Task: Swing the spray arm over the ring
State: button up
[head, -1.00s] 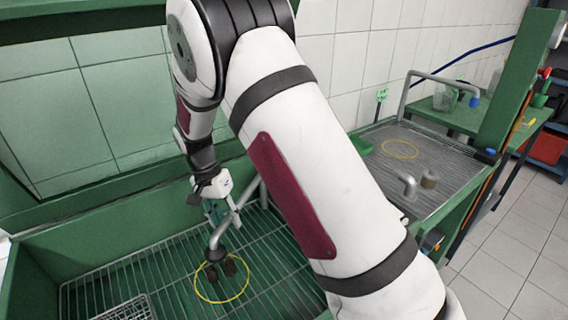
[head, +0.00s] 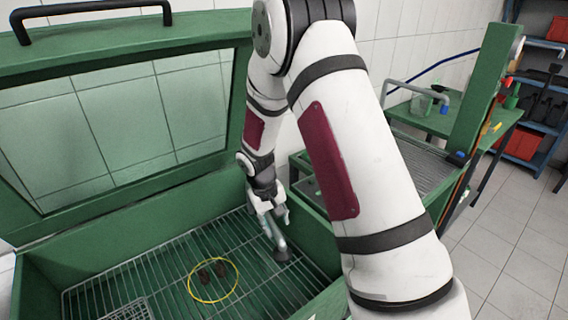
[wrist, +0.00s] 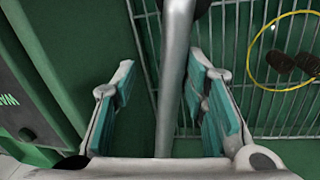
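The spray arm (head: 274,232), a grey bent pipe with a dark nozzle, hangs over the wire grate of the green wash tank. Its nozzle end is to the right of the yellow ring (head: 192,291), outside it in the head view. Two dark parts (head: 204,275) lie inside the ring. My gripper (head: 270,212) is at the pipe. In the wrist view the pipe (wrist: 173,85) runs between the two teal-padded fingers of my gripper (wrist: 160,65), which stand apart with a gap on the pipe's left. The ring (wrist: 251,62) is at the upper right there.
The tank's raised green lid (head: 110,60) with a window stands behind the grate. A wire basket (head: 130,310) is at the grate's front left. A second grated basin and a green table (head: 480,118) stand to the right. Tiled floor is clear at far right.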

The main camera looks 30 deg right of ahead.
jog(key=d+n, duration=0.2)
jog(key=d, duration=0.3)
jog(key=s+a+r, duration=0.2)
jog(key=r, duration=0.5)
jog(key=s+a+r+t+b, duration=0.1)
jog(key=r, duration=0.7)
jog(key=s+a+r+b, duration=0.1)
jog(key=s+a+r, duration=0.1)
jog(key=r, duration=0.5)
jog(key=shift+s+a+r+m+t, duration=0.3)
jog(key=shift+a, duration=0.05)
